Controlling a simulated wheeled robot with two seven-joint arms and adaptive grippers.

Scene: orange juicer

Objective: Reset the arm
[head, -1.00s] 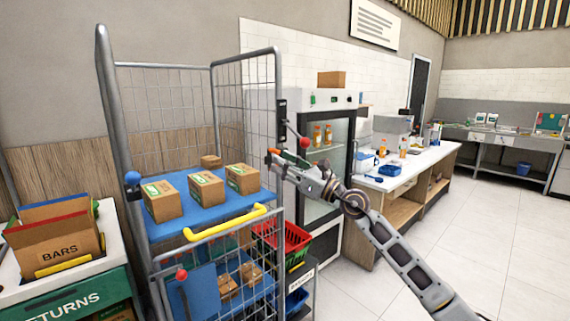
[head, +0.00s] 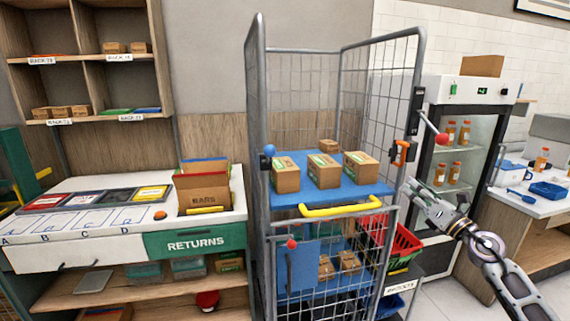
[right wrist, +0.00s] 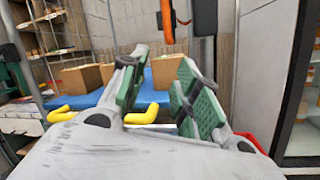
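My right gripper (head: 414,194) is in front of the right side of the wire roll cage (head: 422,90), a little below and apart from its orange latch handle (head: 403,152). In the right wrist view my right gripper (right wrist: 163,72) has its two green-padded fingers spread, with nothing between them. The orange handle also shows at the top of that view (right wrist: 167,20), beyond the fingertips. My left gripper is not in view.
The cage's blue shelf (head: 345,190) holds several cardboard boxes, with a yellow bar (head: 341,210) at its front. A red basket (head: 404,243) and a glass-door fridge (head: 462,150) stand to the right. A returns counter (head: 110,225) is at the left.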

